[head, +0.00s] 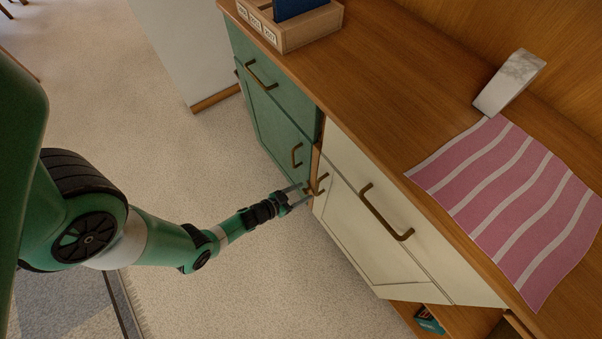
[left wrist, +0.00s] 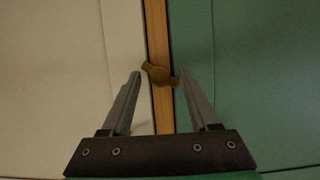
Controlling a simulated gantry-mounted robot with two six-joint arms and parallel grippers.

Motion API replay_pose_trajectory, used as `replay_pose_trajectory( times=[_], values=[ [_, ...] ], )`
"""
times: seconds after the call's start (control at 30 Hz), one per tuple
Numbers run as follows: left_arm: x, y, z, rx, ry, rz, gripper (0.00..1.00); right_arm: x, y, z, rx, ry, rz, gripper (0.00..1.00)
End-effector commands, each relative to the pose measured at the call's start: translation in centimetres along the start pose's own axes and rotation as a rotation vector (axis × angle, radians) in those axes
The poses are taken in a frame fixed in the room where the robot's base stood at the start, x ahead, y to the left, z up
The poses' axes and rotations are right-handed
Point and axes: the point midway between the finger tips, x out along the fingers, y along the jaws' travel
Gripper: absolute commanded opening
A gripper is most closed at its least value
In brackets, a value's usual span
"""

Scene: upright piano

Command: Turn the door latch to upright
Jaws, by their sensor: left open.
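The door latch (left wrist: 160,74) is a small brass piece with a round middle and two short wings. It sits on the wooden strip (left wrist: 163,115) between the white door (left wrist: 70,65) and the green door (left wrist: 255,75). It lies mostly sideways across the strip, slightly tilted, with its right wing lower in the left wrist view. My left gripper (head: 303,194) is open at the cabinet front. In the left wrist view, its two fingers (left wrist: 161,80) are on either side of the latch, with nothing gripped. I cannot tell whether either finger touches it. My right gripper is not in view.
Brass handles stick out near the gripper, on the green door (head: 297,155) and the white door (head: 322,184). A larger handle (head: 386,212) is on the white drawer. The wooden top (head: 385,85) carries a striped pink cloth (head: 510,200). The carpet before the cabinet is clear.

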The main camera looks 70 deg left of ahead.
Motion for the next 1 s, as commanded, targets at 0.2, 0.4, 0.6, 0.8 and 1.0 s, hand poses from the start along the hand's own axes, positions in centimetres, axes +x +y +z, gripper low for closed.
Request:
replay_pose_trajectory(
  times=[0.2,0.4,0.6,0.8,1.0],
  values=[
    [-0.01,-0.02,-0.08,0.0,0.0,0.0,0.59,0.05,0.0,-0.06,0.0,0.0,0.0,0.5],
    [-0.02,-0.02,-0.07,0.0,0.0,0.0,0.23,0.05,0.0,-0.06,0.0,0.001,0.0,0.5],
    [-0.03,-0.02,-0.06,0.0,0.0,0.0,0.0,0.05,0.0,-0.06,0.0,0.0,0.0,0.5],
    [-0.03,0.0,-0.01,0.004,0.0,-0.001,0.0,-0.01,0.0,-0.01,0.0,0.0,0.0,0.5],
    [0.02,0.08,0.1,0.041,0.001,-0.016,0.0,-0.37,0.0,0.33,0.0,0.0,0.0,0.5]
  ],
)
